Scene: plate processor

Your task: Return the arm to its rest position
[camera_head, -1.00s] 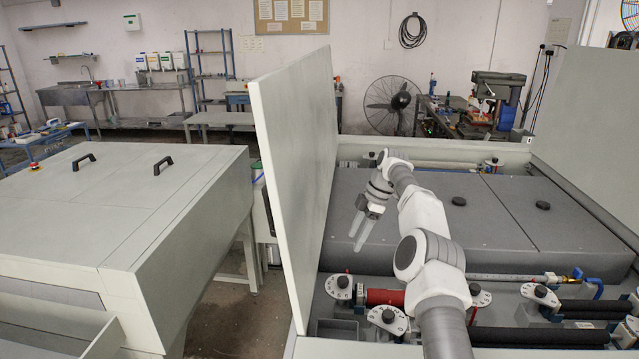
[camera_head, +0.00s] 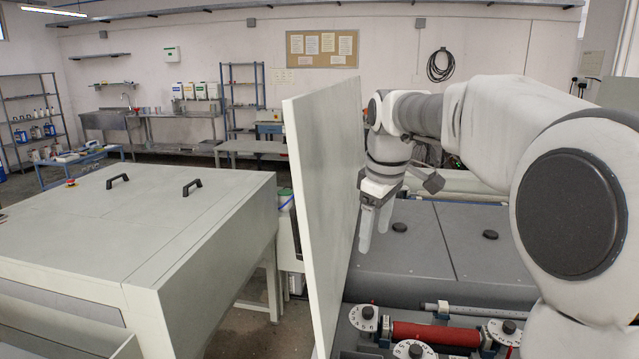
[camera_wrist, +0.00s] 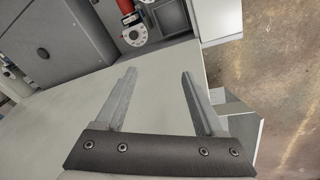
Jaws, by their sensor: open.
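My arm reaches in from the right of the head view and covers much of that side. My gripper (camera_head: 375,228) points down, just right of the upright lid panel (camera_head: 325,200) and above the machine's grey covers (camera_head: 400,262). In the wrist view my gripper (camera_wrist: 155,85) has its two fingers well apart. Nothing is between them except the pale panel surface (camera_wrist: 160,105) behind. I cannot tell whether a finger touches the panel.
A red roller (camera_head: 435,334) and white numbered dials (camera_head: 363,318) lie in the open machine below. A pale cabinet (camera_head: 130,230) with black handles stands at left, with a gap of floor (camera_head: 235,325) between. The red roller also shows in the wrist view (camera_wrist: 125,6).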

